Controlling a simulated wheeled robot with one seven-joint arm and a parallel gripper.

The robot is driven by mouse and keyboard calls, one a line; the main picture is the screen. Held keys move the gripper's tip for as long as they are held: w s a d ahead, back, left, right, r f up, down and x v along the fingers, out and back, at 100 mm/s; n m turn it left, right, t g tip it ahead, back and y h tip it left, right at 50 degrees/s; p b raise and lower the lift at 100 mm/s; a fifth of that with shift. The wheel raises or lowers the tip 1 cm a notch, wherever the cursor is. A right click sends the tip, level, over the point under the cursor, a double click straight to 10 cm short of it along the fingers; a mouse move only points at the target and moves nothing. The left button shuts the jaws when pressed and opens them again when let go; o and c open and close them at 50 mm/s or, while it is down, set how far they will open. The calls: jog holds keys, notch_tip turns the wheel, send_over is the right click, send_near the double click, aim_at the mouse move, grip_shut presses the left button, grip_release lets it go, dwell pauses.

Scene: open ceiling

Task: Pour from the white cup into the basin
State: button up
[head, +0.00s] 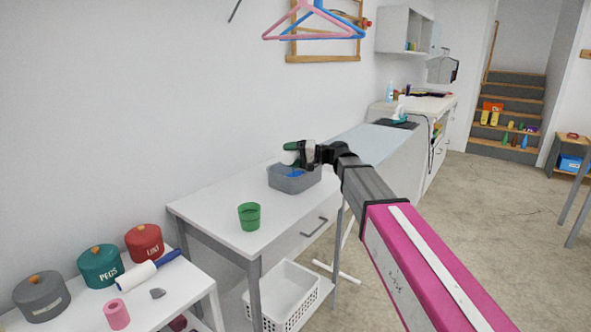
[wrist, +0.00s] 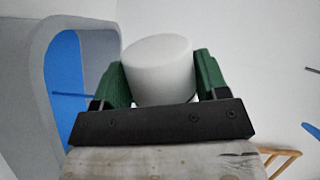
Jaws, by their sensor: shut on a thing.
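My gripper (wrist: 155,80) is shut on the white cup (wrist: 160,72), with a green finger on each side of it. In the head view the cup (head: 289,158) is small and partly covered by the gripper (head: 291,152). The wrist view is rolled well over, and the cup looks tipped towards its side; its mouth and contents cannot be seen. The grey basin (head: 287,187) stands on the white table, below the held cup, with blue inside. In the wrist view the basin's grey wall (wrist: 95,45) fills the left side, apart from the cup.
A green cup (head: 249,217) stands near the front of the white table (head: 205,205). A white basket (head: 285,300) sits below. Canisters, a roller and a pink roll are on a lower table (head: 75,303) at left. Hangers (head: 315,25) hang high on the wall.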

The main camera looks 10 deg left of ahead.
jog(key=shift+w+d+f+m, duration=0.1)
jog(key=shift+w+f+m, duration=0.25)
jog(key=shift+w+m, duration=0.35)
dwell(0.6)
jog(key=shift+w+r+m+y, duration=0.2)
jog(key=shift+r+m+y, duration=0.15)
jog(key=shift+m, duration=0.45)
dwell(0.6)
